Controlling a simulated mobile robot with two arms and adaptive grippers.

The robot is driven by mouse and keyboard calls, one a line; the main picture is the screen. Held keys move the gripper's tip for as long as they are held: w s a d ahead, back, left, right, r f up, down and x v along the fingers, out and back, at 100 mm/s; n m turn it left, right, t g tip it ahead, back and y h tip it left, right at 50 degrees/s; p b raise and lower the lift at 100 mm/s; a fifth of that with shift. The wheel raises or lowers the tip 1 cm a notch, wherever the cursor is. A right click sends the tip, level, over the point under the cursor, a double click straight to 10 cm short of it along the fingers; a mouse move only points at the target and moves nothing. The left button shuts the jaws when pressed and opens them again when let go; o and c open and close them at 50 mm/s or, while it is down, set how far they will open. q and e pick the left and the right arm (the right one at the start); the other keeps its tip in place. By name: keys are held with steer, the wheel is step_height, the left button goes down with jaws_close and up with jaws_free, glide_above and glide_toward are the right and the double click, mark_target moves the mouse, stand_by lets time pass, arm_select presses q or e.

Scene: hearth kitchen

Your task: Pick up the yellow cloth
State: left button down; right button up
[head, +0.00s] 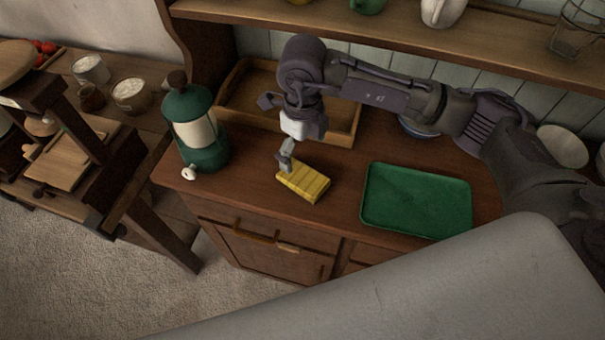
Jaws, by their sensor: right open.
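The yellow cloth (307,183) lies as a folded, striped block on the brown wooden cabinet top, near its front edge. My right gripper (285,163) points down at the cloth's left back end, with its fingertips at or just above it. It is open; whether the fingers touch the cloth I cannot tell. My right arm reaches in from the right over the cabinet. My left gripper is not in view.
A green lantern (207,140) stands left of the cloth, and a green tray (415,199) lies to its right. A wooden tray (342,131) sits behind, partly hidden by my arm. A shelf (400,35) with jugs runs above.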

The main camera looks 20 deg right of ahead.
mark_target(303, 176)
step_height(303, 176, down, 3)
steer(key=shift+f, duration=0.1)
steer(key=f+p, duration=0.1)
steer(key=f, duration=0.1)
steer(key=s+f+p, duration=0.1)
steer(key=f, duration=0.1)
steer(key=shift+f+p, duration=0.3)
steer(key=shift+f, duration=0.05)
steer(key=shift+w+f, duration=0.1)
steer(key=shift+f, duration=0.25)
steer(key=c, duration=1.3)
steer(key=shift+r, duration=0.2)
